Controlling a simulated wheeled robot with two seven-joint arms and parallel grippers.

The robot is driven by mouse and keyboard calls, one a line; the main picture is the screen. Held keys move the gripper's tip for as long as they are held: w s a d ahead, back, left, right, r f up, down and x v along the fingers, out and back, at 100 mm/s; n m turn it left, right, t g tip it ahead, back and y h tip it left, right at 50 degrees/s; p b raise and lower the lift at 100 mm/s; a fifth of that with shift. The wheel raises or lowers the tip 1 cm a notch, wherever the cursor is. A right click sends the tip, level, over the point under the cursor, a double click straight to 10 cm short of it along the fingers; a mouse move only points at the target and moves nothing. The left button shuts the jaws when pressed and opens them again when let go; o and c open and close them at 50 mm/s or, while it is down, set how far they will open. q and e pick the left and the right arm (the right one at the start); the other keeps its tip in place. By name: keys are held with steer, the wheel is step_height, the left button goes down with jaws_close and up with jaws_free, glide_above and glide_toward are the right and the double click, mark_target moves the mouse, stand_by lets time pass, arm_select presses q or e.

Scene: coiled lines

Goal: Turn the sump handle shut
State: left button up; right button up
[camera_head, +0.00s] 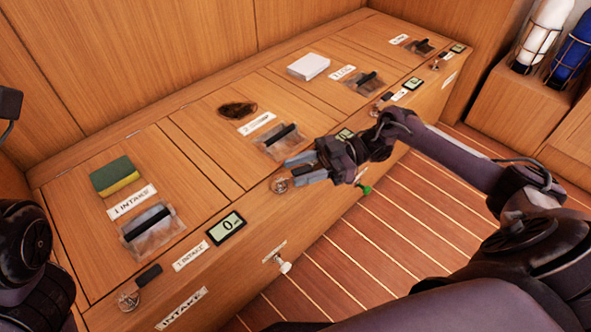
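A wooden bench carries a row of labelled stations, each with a slotted recess and a small front-edge handle. My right gripper (302,170) is at the front edge of the second station, fingers apart and pointing left. A round metal fitting (279,186) sits right at its fingertips. The lever there is hidden by the gripper, so I cannot tell if it touches. That station's label (258,123) is too small to read, so I cannot confirm it is the sump. The first station, marked intake, has a black handle (148,276). My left gripper is out of view.
A green-yellow sponge (115,177), a dark brown tangle (237,110) and a white stack (308,66) lie on the bench top. A display (226,228) shows 0. A white knob (284,266) and a green one (364,189) project from the front. Caged bottles (541,35) stand right.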

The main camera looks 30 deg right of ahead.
steer(key=d, duration=0.2)
steer(key=d+b, duration=0.1)
steer(key=d, duration=0.1)
steer(key=shift+s+d+f, duration=0.15)
steer(key=shift+d, duration=0.15)
steer(key=shift+s+d+b, duration=0.15)
steer(key=shift+d+b, duration=0.3)
steer(key=shift+d, duration=0.4)
